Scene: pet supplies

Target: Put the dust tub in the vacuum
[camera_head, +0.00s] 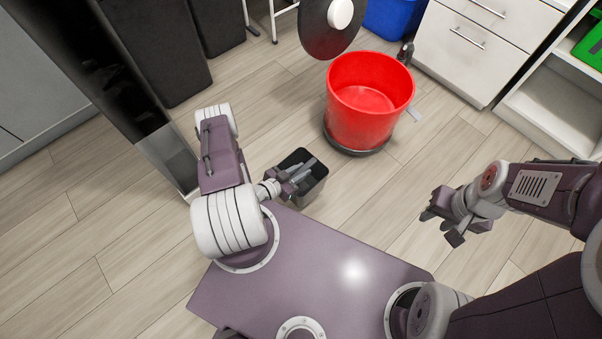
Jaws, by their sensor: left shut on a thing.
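A small dark grey open-topped tub (308,188), which looks like the dust tub, is just beyond the front edge of my base. My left gripper (298,177) is shut on the tub at its near upper part and hides some of the rim. Whether the tub touches the floor is unclear. The vacuum (366,112) looks like the round red canister on a black base, to the right of and beyond the tub. Its top is open and its inside looks empty. My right gripper (441,229) is open and empty, right of and nearer than the canister.
A black disc (318,35) with a white centre, perhaps the lid, is behind the canister. A white drawer cabinet (470,45) and open shelf stand at the back right. Dark bins (160,50) and a post are at left. Floor between tub and canister is clear.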

